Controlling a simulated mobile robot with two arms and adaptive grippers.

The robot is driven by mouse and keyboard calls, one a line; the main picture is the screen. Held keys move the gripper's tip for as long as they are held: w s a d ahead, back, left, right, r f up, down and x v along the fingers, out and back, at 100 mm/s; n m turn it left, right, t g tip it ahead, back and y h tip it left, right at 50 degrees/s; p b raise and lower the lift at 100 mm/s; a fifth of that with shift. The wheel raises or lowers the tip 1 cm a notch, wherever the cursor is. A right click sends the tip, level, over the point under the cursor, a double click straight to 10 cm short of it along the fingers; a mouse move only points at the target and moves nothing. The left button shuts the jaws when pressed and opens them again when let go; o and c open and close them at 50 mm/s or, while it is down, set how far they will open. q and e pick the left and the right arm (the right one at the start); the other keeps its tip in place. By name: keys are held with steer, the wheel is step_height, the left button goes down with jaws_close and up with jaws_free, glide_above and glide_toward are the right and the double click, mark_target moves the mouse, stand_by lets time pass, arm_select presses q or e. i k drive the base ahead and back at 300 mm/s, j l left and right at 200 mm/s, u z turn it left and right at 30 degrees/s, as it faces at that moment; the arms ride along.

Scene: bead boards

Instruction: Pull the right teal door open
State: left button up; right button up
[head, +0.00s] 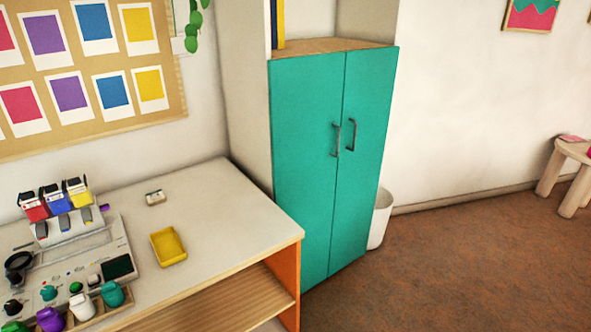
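The right teal door (365,150) is the narrower-looking right half of a tall cabinet in the middle of the head view. It looks shut, flush with the left teal door (305,160) along a thin seam. A grey bar handle (351,135) stands upright on the right door near the seam. A similar handle (336,138) is on the left door beside it. Neither of my grippers is in the head view, and nothing touches the handles.
A white bin (381,220) stands by the cabinet's right side. Brown floor (460,260) is clear to the right. A small stool (566,170) is farther right.

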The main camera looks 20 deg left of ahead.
mark_target(369, 78)
steer(key=u, duration=0.15)
steer(key=i+l, duration=0.7)
